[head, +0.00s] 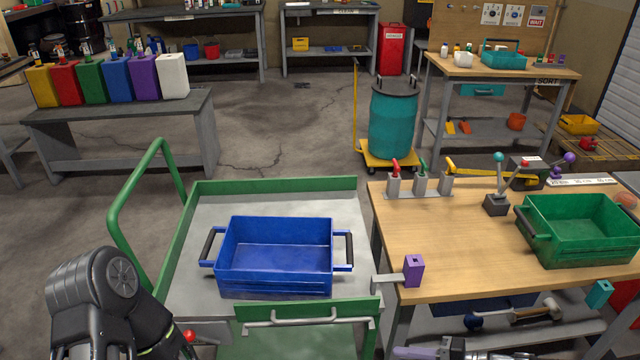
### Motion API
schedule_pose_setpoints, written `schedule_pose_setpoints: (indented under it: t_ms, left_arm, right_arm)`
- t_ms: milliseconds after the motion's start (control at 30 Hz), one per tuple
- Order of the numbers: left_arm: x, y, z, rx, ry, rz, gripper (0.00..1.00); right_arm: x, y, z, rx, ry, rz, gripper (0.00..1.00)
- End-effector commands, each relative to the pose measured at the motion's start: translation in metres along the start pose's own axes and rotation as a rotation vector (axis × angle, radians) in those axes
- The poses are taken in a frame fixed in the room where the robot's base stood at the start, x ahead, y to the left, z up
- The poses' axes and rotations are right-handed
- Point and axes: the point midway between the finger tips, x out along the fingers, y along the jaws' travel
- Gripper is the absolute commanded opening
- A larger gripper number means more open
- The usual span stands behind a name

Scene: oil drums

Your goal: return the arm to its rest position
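My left arm comes in at the bottom left corner, a dark grey rounded joint and a black link with a yellow-green band, in front of the left edge of the green cart (270,186). The fingers of my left gripper do not show. No part of my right arm can be made out with certainty, and my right gripper is out of view. A blue crate (275,285) with black side handles stands empty on the cart's grey top, and nothing grips it.
A wooden workbench (440,235) on the right holds a green crate (580,250), several levers and a purple block (414,271) at its edge. A teal drum (393,125) stands on a yellow dolly behind. Coloured cans line a bench at left. Floor between is clear.

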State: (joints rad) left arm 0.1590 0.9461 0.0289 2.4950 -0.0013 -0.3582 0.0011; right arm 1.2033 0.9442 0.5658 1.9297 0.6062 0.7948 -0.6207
Motion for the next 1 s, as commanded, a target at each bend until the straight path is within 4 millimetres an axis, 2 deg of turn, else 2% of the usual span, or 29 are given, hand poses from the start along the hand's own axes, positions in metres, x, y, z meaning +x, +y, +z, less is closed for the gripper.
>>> schedule_pose_setpoints:
  t_ms: [133,267,367,500,600,800,1000]
  left_arm:
    - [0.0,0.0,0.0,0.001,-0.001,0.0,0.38]
    - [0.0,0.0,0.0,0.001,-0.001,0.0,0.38]
    - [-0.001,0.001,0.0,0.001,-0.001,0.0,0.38]
    - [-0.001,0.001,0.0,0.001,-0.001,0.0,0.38]
    - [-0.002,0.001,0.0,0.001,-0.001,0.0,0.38]
    - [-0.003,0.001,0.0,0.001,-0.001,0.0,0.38]
    - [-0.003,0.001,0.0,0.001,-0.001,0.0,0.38]
  right_arm:
    - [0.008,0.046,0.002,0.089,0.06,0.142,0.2]
    - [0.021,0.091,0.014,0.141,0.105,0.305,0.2]
    - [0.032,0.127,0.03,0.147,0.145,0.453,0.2]
    - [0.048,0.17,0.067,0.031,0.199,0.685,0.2]
    - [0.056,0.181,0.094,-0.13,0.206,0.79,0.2]
    - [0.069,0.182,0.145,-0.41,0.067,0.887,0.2]
    - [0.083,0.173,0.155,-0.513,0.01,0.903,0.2]
